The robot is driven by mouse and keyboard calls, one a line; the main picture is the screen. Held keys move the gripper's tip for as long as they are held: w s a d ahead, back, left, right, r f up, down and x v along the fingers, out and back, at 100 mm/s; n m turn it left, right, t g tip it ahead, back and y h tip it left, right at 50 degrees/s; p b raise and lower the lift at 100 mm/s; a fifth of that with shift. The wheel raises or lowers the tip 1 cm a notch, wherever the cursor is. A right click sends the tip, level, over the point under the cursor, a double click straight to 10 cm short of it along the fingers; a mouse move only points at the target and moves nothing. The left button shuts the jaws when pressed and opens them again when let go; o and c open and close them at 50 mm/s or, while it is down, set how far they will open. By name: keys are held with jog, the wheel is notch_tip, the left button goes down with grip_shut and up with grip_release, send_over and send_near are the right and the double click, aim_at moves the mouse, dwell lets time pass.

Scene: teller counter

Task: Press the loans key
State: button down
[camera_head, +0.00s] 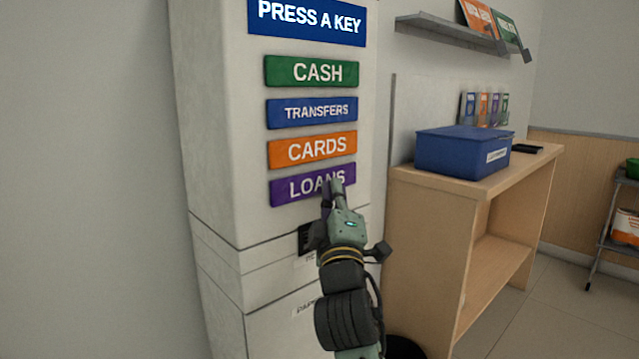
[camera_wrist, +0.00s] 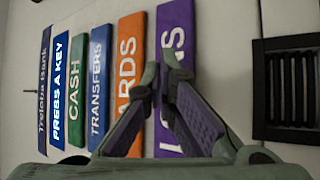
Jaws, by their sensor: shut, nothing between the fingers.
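The purple loans key (camera_head: 297,188) is the lowest of the coloured keys on the front of a pale kiosk. My gripper (camera_head: 331,184) is shut and empty, with its fingertips in front of the right half of that key, covering part of its lettering. In the wrist view my gripper's fingertips (camera_wrist: 160,68) come together over the purple loans key (camera_wrist: 176,30), between its edge and the orange key. I cannot tell whether the fingertips touch the key. The sign above the keys (camera_head: 307,20) reads PRESS A KEY.
Above the loans key are the orange cards key (camera_head: 312,149), the blue transfers key (camera_head: 311,112) and the green cash key (camera_head: 311,72). A wooden counter (camera_head: 430,190) with a blue box (camera_head: 462,152) stands to the right.

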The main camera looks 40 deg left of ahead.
jog(key=shift+a, duration=0.6)
dwell(0.7)
jog(key=shift+d, duration=0.15)
dwell(0.3)
jog(key=shift+d, duration=0.75)
jog(key=d, duration=0.5)
jog(key=shift+s, duration=0.25)
dwell(0.5)
